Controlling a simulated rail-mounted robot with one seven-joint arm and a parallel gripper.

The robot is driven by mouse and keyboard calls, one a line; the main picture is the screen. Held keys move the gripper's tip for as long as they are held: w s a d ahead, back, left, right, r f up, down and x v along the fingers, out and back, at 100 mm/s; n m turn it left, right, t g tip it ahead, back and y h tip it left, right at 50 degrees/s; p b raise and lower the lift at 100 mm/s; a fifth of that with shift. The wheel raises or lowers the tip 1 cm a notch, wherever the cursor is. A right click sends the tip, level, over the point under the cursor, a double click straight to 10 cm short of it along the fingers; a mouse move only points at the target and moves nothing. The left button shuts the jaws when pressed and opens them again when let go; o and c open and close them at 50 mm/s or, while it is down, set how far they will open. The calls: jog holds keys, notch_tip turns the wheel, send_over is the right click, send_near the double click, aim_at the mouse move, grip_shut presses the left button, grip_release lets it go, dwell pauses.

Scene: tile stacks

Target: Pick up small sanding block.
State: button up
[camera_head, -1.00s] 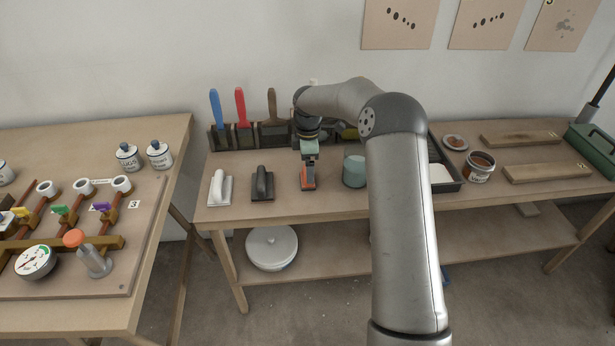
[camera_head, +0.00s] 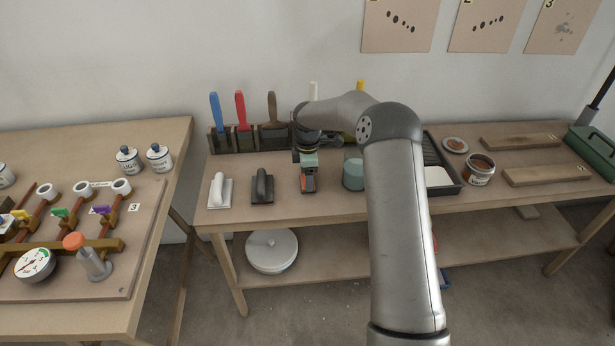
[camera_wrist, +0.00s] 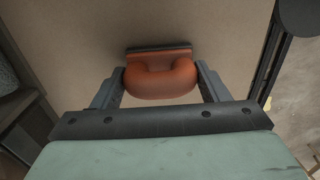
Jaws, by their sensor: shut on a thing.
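The small sanding block (camera_head: 308,184) has an orange-red rounded grip on a dark base. It is on the workbench between the black-handled tool and the teal pot, partly hidden by my gripper in the head view. My gripper (camera_head: 308,182) points down over it. In the wrist view, the block's orange grip (camera_wrist: 160,83) is between the two fingers of my gripper (camera_wrist: 160,76), which are shut on it from both sides. No gap shows clearly between the block's base and the bench top.
A black-handled tool (camera_head: 262,186) and a white-handled one (camera_head: 220,191) lie to the left. A teal pot (camera_head: 353,174) stands close on the right. Brushes in a rack (camera_head: 245,138) stand behind. The front edge of the workbench (camera_head: 330,212) is near.

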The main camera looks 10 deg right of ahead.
jog(key=shift+r, duration=0.75)
jog(key=s+a+r, duration=0.6)
jog(key=s+r, duration=0.5)
jog(key=s, duration=0.1)
jog(key=shift+s+r+b, duration=0.2)
jog(key=shift+s+b, duration=0.2)
